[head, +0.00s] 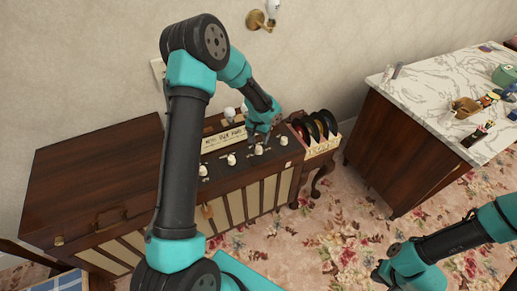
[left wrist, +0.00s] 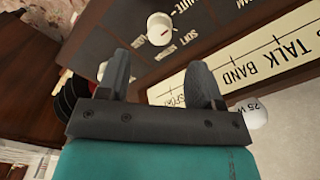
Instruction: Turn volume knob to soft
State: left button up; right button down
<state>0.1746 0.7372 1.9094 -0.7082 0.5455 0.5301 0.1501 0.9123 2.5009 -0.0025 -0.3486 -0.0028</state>
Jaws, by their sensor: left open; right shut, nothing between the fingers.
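The radio's front panel (head: 244,166) carries a row of several cream knobs, the rightmost knob (head: 284,140) near its right end. In the left wrist view a cream knob (left wrist: 160,29) with a red mark sits beside lettering that includes "SOFT"; it appears to be that rightmost knob. My left gripper (head: 263,131) is over the panel's right part, behind the knob row. Its two fingers (left wrist: 160,82) are open and empty, with the knob beyond the gap and apart from them. My right gripper (head: 387,274) is shut and empty, low at the right, away from the radio.
The dial strip (head: 224,139) and a white bulb (head: 230,113) are behind the knobs. A rack of black discs (head: 318,125) stands right of the radio. A marble-topped cabinet (head: 440,85) with small items is at the right. Flowered carpet (head: 330,235) lies open in front.

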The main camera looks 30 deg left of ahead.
aim_at(258, 148)
pick_arm(q)
notch_tip(258, 148, down, 8)
jog(key=shift+r, duration=0.1)
jog(key=shift+c, duration=0.4)
jog(key=c, duration=0.8)
jog(key=shift+c, duration=0.2)
jog(key=shift+m, duration=0.4)
jog(key=m, duration=0.5)
jog(key=shift+a, duration=0.1)
jog(key=m, duration=0.6)
